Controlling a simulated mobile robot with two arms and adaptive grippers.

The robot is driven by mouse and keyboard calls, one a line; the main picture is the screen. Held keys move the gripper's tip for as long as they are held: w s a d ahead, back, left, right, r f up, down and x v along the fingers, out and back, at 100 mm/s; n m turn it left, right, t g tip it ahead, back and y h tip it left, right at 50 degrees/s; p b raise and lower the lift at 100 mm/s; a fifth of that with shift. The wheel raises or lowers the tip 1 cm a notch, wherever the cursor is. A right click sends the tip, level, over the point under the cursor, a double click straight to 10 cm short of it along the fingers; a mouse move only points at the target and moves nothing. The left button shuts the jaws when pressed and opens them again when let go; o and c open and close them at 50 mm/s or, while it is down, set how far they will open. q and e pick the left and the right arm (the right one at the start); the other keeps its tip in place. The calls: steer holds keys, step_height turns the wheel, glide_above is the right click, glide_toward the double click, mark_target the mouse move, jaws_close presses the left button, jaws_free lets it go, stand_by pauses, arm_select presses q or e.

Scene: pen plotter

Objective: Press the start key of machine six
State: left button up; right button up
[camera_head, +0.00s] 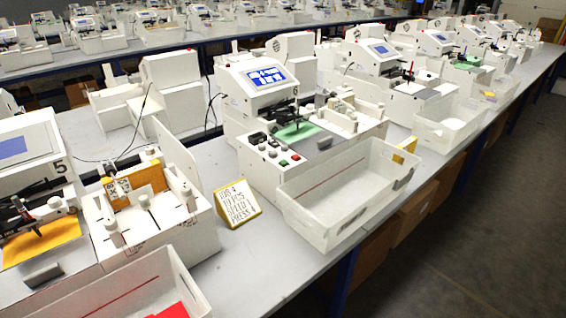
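Machine six (232,112), a white pen plotter marked 6, stands at the middle of the bench. Its lit blue screen (266,77) faces me. On its front panel are dark knobs, a small green key (283,163), and a red key (296,157). I cannot read any labels on these keys. A green sheet (296,131) lies under its pen carriage. Neither of my grippers is in view.
A white bin (345,192) stands in front of machine six at the right. A yellow-edged sign (238,206) with handwriting stands on the bench. Machine five (28,150) is at the left, with another bin (120,292). Bare bench (245,262) shows before the sign.

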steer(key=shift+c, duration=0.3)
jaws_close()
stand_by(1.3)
